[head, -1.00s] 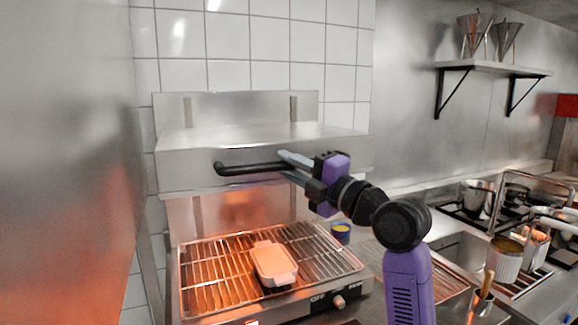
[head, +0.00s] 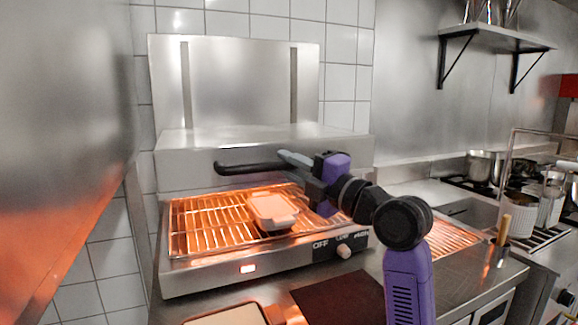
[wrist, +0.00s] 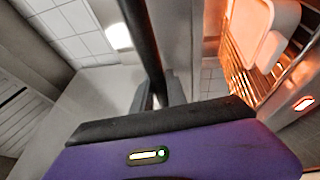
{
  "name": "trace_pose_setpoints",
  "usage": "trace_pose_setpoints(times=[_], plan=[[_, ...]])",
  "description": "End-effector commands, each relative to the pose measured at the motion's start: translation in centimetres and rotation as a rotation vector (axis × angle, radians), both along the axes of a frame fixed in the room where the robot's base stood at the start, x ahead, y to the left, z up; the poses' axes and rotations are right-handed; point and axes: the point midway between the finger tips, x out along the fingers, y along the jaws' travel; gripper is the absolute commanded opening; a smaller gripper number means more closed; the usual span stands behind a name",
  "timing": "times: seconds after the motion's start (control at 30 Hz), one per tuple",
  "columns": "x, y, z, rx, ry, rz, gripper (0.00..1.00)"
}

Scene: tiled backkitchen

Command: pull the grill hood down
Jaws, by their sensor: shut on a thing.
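The grill hood (head: 200,152) is a steel box on a back plate with two vertical slots, low over the grill with a gap beneath it. Its black handle bar (head: 240,168) runs across the front. My gripper (head: 296,162) is shut on the right part of this handle. In the wrist view the black bar (wrist: 140,40) runs down between the fingers (wrist: 162,94). The grill rack (head: 195,222) glows orange under the hood. A pale rectangular dish (head: 272,210) sits on the rack, and it also shows in the wrist view (wrist: 245,28).
The grill's front has a lit switch (head: 248,268) and a knob (head: 344,252). A dark board (head: 340,298) and a brown-rimmed tray (head: 225,316) lie on the counter in front. A steel wall stands close on the left. Pots and a sink are at the right.

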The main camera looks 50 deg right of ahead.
Motion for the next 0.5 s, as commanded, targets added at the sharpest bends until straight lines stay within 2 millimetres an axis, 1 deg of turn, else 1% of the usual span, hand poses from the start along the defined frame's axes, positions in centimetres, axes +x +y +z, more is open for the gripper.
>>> trace_pose_setpoints(times=[0.03, 0.1, 0.5], plan=[[-0.1, -0.1, -1.3, 0.001, 0.002, -0.002, 0.00], [-0.1, -0.1, -1.8, 0.001, 0.002, -0.002, 0.00], [0.0, -0.1, -2.4, 0.005, 0.008, -0.001, 0.00]])
